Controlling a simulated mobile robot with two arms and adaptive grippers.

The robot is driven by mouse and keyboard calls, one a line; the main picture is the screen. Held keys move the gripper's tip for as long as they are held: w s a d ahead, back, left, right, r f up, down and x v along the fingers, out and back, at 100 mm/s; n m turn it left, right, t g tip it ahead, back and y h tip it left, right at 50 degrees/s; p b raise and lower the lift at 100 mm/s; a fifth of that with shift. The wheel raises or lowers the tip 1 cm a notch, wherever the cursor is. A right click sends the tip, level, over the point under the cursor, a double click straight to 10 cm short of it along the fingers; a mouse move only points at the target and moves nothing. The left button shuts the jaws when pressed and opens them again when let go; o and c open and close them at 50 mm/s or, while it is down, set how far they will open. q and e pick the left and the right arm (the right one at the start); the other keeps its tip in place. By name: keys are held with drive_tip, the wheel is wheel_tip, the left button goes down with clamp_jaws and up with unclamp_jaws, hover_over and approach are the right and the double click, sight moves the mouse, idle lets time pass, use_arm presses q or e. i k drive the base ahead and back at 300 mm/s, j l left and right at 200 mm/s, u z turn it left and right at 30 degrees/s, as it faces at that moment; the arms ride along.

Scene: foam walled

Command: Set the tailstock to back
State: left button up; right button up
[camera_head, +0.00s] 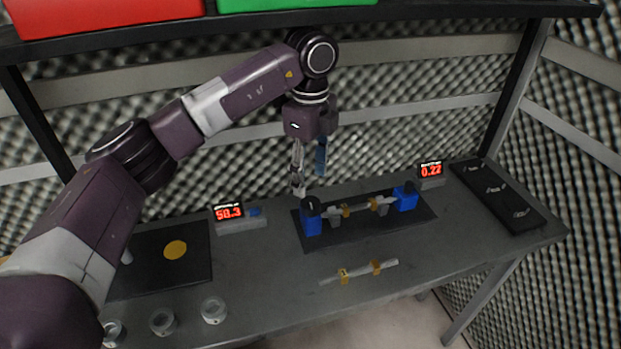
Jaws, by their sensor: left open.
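A small fixture sits on a black base plate (372,236) on the table. It has a left blue block (312,225) with a dark round top and a right blue block (405,203). I cannot tell for certain which block is the tailstock. A pale rod with brass-coloured bands (360,208) lies between them on grey supports. My left gripper (309,182) points down just above and behind the left blue block. It is open, with nothing visible between its fingers, and appears apart from the block. My right gripper is out of view.
A second banded rod (360,272) lies in front. Red-digit displays stand left (228,212) and right (431,171). A black tray (497,195) is at right, a dark mat (150,262) at left. Several clear cups (213,310) line the front. A shelf (420,14) overhangs the back.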

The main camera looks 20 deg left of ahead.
sight(405, 198)
drive_tip(key=k+l, duration=0.2)
drive_tip(key=k, duration=0.3)
drive_tip(key=k+l, duration=0.2)
drive_tip(key=k, duration=0.25)
